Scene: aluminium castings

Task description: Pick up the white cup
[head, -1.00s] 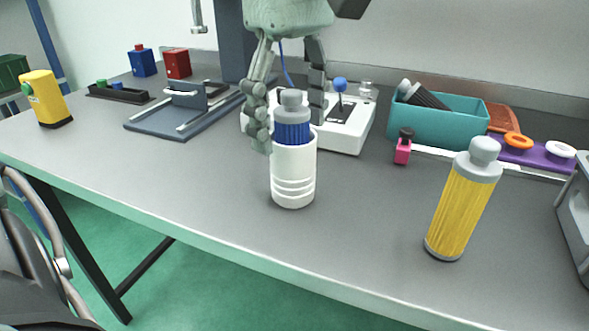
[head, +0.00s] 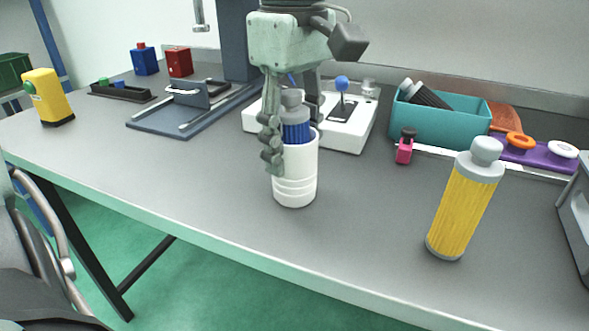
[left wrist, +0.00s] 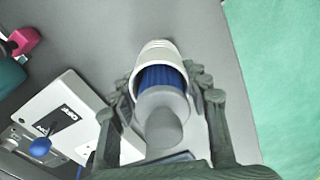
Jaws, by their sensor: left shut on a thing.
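The white cup (head: 296,185) stands upright on the grey table, with a blue filter cartridge (head: 296,131) with a grey cap inside it. My left gripper (head: 292,158) reaches down over the cup, one finger on the near left side and the other partly hidden behind it. In the left wrist view, the fingers of my left gripper (left wrist: 172,97) lie on both sides of the cup (left wrist: 158,47) and are closed on it. The cartridge (left wrist: 163,86) points up between them. The cup appears to rest on the table. My right gripper is out of view.
A yellow cartridge (head: 465,203) stands to the right. Behind the cup is a white box with a blue-knobbed lever (head: 347,132). A teal bin (head: 430,127), a pink-and-black item (head: 405,147) and a grey fixture (head: 185,115) stand farther back. The table front is clear.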

